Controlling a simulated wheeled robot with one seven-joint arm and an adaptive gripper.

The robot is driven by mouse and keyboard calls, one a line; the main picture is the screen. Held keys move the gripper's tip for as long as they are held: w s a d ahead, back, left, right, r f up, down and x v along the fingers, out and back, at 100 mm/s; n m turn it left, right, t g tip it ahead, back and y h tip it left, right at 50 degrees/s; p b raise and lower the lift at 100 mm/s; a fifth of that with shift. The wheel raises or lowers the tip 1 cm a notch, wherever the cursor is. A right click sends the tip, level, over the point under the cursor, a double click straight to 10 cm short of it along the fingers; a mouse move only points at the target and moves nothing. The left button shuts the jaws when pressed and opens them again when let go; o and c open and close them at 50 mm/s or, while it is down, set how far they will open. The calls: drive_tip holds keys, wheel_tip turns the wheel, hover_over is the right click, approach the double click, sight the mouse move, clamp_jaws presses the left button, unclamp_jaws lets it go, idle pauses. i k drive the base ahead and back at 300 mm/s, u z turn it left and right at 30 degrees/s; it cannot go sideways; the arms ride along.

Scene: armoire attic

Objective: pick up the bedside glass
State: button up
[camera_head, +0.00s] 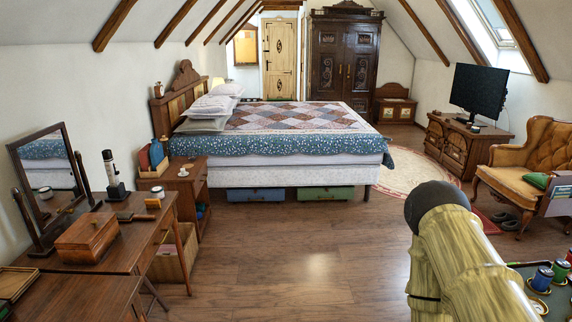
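I cannot make out a clear drinking glass in the head view. A wooden bedside table (194,195) stands at the near left corner of the bed (285,150). On it is a small pale cup-like item (183,172), too small to tell whether it is the glass. Upright blue and reddish books (152,157) stand at its left side. Links of my arm show at the lower right, far from the bedside table. My gripper is not in view.
A desk (150,235) with a mirror (55,178), a wooden box (92,237) and a dark-and-white bottle-like item (112,172) stands at left. An open box (172,258) sits below. An armchair (520,165) is at right. The middle floor is clear.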

sight(191, 152)
drive_tip(key=z, duration=0.3)
drive_tip(key=i, duration=3.4)
drive_tip(key=u, duration=0.15)
drive_tip(key=i, duration=1.65)
drive_tip(key=u, duration=1.4)
drive_tip(key=i, duration=1.35)
drive_tip(key=u, duration=0.9)
